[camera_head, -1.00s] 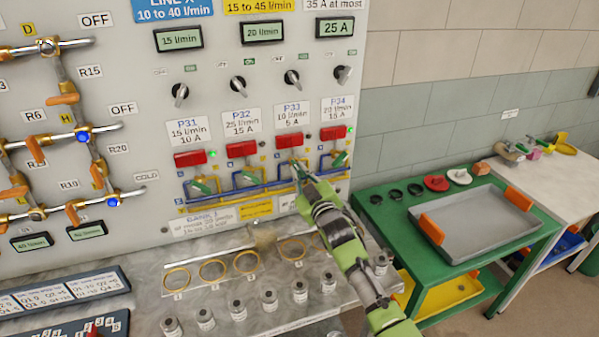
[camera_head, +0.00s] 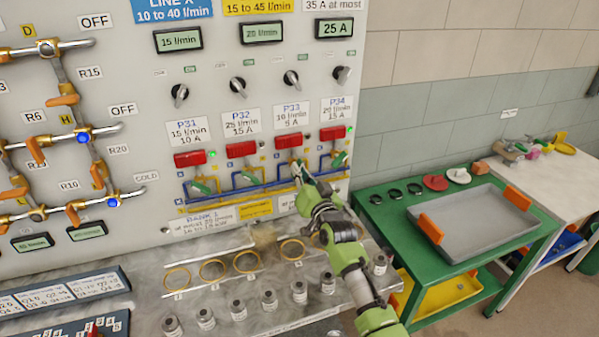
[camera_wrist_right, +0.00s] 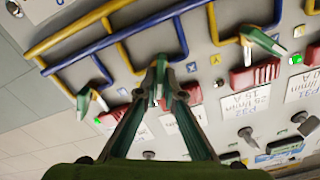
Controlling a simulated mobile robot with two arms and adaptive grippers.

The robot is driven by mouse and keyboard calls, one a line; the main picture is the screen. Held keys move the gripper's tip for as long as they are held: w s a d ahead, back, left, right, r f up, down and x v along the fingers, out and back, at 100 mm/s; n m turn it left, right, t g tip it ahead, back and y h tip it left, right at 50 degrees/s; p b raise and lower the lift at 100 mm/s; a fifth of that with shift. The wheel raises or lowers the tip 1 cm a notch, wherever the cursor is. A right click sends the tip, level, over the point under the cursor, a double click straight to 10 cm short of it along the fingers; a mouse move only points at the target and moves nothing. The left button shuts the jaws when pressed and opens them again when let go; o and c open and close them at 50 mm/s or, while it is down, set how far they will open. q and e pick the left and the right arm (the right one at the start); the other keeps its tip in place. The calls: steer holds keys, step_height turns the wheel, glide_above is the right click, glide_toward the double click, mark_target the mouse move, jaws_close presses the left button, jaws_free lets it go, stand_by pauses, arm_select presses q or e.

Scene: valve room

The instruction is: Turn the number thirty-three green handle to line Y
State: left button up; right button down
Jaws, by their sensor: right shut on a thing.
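The number thirty-three green handle (camera_wrist_right: 158,82) sits on the pipework below the P33 label (camera_head: 289,115) and its red switch (camera_head: 289,140). My right gripper (camera_head: 298,169) is shut on this handle; in the right wrist view the two fingertips (camera_wrist_right: 158,70) close around it. The fingers hide most of the handle in the head view, so its exact angle is hard to tell. Blue pipe (camera_wrist_right: 110,40) and yellow pipe (camera_wrist_right: 127,56) run around it. Small tags beside the handle (camera_wrist_right: 215,59) are hard to read. My left gripper is out of view.
A counter (camera_head: 228,302) with yellow rings and several small jars lies below. A green table (camera_head: 385,220) with a grey tray (camera_head: 480,225) stands to the right.

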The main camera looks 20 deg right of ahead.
steer(key=m, duration=0.3)
steer(key=shift+f, duration=0.1)
steer(key=shift+m, duration=0.5)
steer(key=c, duration=2.2)
jaws_free()
steer(key=shift+o, duration=0.2)
steer(key=s, duration=1.2)
steer(key=shift+d, duration=0.2)
